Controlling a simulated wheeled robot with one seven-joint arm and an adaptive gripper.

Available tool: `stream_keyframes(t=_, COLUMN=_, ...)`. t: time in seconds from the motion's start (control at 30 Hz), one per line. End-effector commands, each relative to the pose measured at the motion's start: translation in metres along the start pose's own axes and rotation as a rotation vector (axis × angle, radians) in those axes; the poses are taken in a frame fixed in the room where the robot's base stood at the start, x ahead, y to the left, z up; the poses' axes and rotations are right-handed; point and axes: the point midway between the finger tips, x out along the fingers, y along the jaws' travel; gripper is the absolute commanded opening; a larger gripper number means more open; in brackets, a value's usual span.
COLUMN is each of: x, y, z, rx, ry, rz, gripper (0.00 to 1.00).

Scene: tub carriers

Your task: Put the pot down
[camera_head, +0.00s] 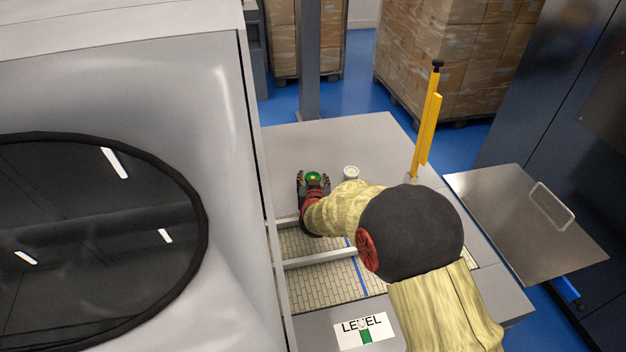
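A small round pot (313,177) with a green top and an orange-brown middle sits between the fingers of my gripper (313,180), at the far end of my arm. The dark fingers flank it closely on both sides, and the gripper looks shut on it. The pot is over the grey top (360,135) of the bench. Its underside is hidden, so I cannot tell whether it touches the surface. A small white round pot or cup (351,172) stands on the same surface just to the right, apart from my gripper.
A large grey machine with a round dark window (90,240) fills the left. A yellow post (427,125) rises at the right of the bench. A metal plate with a handle (525,225) lies further right. A "LEVEL" sign (363,330) is in front. Bare bench lies behind my gripper.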

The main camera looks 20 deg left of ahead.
Motion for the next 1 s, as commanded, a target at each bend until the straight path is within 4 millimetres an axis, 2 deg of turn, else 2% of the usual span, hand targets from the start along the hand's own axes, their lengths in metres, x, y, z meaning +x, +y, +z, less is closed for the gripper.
stream_keyframes(t=0.17, x=0.0, y=0.0, z=0.0, rx=0.0, ry=0.0, rz=0.0, gripper=0.58)
stream_keyframes(t=0.53, x=-0.002, y=0.0, z=-0.005, rx=0.0, ry=0.001, rz=0.0, gripper=0.58)
stream_keyframes(t=0.67, x=-0.019, y=-0.001, z=-0.005, rx=0.0, ry=0.0, rz=-0.001, gripper=0.58)
stream_keyframes(t=1.0, x=-0.087, y=0.0, z=-0.005, rx=0.001, ry=0.001, rz=-0.001, gripper=0.58)
